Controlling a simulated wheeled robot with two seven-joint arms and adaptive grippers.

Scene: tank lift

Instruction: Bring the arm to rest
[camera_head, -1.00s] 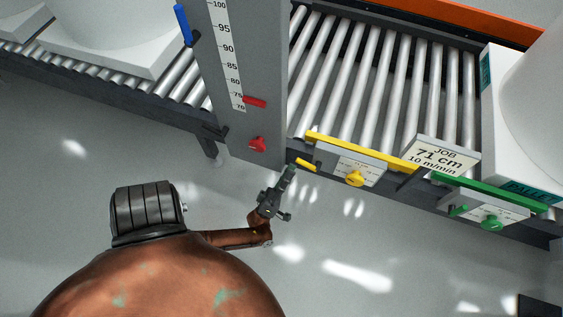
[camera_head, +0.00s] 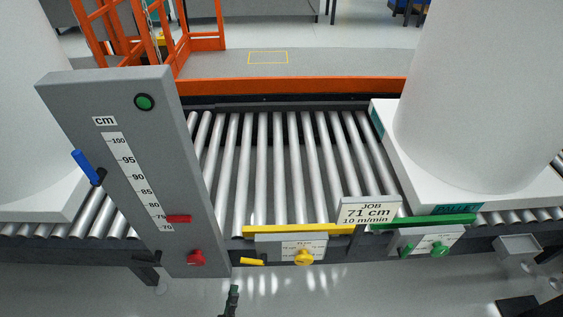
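Only the tip of my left gripper (camera_head: 231,301) shows, dark and narrow at the bottom edge, below the grey column (camera_head: 150,130). It touches nothing that I can see, and whether its fingers are open or shut is too small to tell. The rest of the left arm is out of view, and my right gripper is not in view. The column has a cm scale, and its red pointer (camera_head: 179,219) is between the 75 and 70 marks. A short yellow handle (camera_head: 252,262) is close above the gripper tip.
A roller conveyor (camera_head: 275,165) carries a pallet (camera_head: 385,130) with a big white tank (camera_head: 470,90) at right. A job card (camera_head: 369,212) reads 71 cm, 10 m/min. Yellow (camera_head: 304,257), green (camera_head: 439,249) and red (camera_head: 196,257) knobs line the front. Bare floor lies below.

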